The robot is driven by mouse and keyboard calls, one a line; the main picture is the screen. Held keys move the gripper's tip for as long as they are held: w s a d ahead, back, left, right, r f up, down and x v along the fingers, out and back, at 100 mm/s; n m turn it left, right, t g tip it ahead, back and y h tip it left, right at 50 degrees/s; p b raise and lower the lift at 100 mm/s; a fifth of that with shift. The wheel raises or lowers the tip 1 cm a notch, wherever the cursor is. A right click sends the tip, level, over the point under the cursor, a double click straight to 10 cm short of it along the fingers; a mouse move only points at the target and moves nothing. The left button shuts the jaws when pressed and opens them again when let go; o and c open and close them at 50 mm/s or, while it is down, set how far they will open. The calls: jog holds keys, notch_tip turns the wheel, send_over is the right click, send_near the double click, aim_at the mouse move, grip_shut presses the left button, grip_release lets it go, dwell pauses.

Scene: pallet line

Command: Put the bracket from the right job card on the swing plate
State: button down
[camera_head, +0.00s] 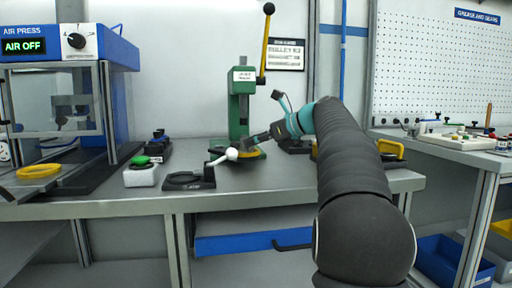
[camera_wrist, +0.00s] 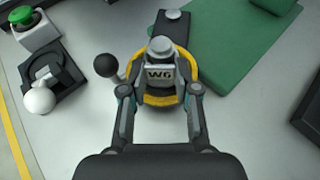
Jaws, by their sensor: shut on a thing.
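My gripper (camera_wrist: 160,90) is shut on a grey piece marked WG (camera_wrist: 160,73), which looks like the bracket. In the wrist view the piece has a rounded grey top and sits between the two fingers. A round yellow-rimmed plate (camera_wrist: 149,126), likely the swing plate, lies under it with a black ball knob (camera_wrist: 106,65) at its left. I cannot tell whether the piece touches the plate. In the head view my gripper (camera_head: 255,139) is at the foot of the green press (camera_head: 241,110), over the yellow plate (camera_head: 249,154). The bracket is too small to make out there.
A black fixture with a white-ball lever (camera_head: 190,179) and a green button box (camera_head: 141,173) stand left of the gripper. The blue air press (camera_head: 112,48) is further left. A notice (camera_head: 286,54) hangs behind. Bare bench (camera_head: 280,178) lies in front.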

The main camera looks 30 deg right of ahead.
jog(key=shift+f, duration=0.15)
jog(key=c, duration=0.9)
grip_release()
jog(key=shift+o, duration=0.2)
jog(key=shift+s+d+r, duration=0.15)
jog(key=shift+s+r, duration=0.05)
jog(key=p+v, duration=0.2)
jog(key=v, duration=0.9)
jog(key=shift+s+d, duration=0.15)
jog(key=shift+s, duration=0.1)
